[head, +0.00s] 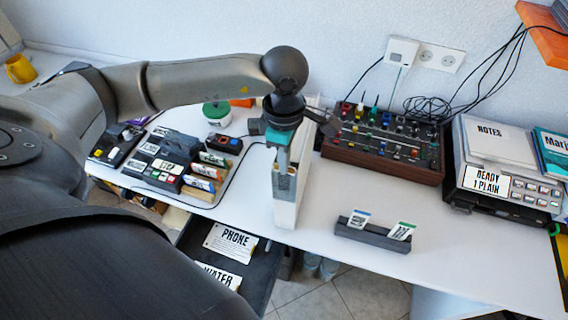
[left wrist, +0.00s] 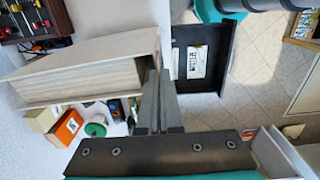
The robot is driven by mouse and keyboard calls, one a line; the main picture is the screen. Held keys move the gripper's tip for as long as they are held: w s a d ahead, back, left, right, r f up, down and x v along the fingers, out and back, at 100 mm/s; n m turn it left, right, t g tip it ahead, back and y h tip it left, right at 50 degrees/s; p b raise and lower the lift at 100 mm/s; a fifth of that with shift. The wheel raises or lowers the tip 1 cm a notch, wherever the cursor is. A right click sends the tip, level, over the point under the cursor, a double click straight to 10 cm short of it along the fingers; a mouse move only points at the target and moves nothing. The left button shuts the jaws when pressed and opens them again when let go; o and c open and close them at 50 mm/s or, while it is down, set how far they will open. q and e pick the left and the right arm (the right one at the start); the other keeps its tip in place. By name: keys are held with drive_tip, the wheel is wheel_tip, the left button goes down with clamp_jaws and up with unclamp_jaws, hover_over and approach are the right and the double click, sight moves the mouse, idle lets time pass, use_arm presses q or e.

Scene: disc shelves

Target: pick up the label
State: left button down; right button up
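A white label reading PHONE (head: 231,242) lies in an open dark drawer (head: 262,277) below the table's front edge. A second label reading WATER (head: 219,277) lies nearer in the same drawer, partly hidden by my body. In the left wrist view a white label (left wrist: 197,62) shows in the dark drawer (left wrist: 207,30). My left gripper (head: 284,190) points down in front of a white upright box, above and to the right of the drawer. Its fingers (left wrist: 158,78) look closed together, with nothing seen between them. My right gripper is not in view.
The white box (head: 287,207) stands close behind the left gripper. A small dark holder (head: 373,236) with two cards stands at the table's front right. A wooden-sided control panel (head: 385,148) and a printer-like device (head: 507,190) stand behind. Several small devices crowd the left.

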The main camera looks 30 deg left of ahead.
use_arm(q)
drive_tip(key=shift+s+f, duration=0.2)
drive_tip(key=shift+s, duration=0.05)
drive_tip(key=shift+w+r, duration=0.1)
drive_tip(key=shift+r, duration=0.15)
wheel_tip(320, 180, up, 20)
drive_tip(key=shift+w+f, duration=0.15)
idle(0.5)
idle(0.4)
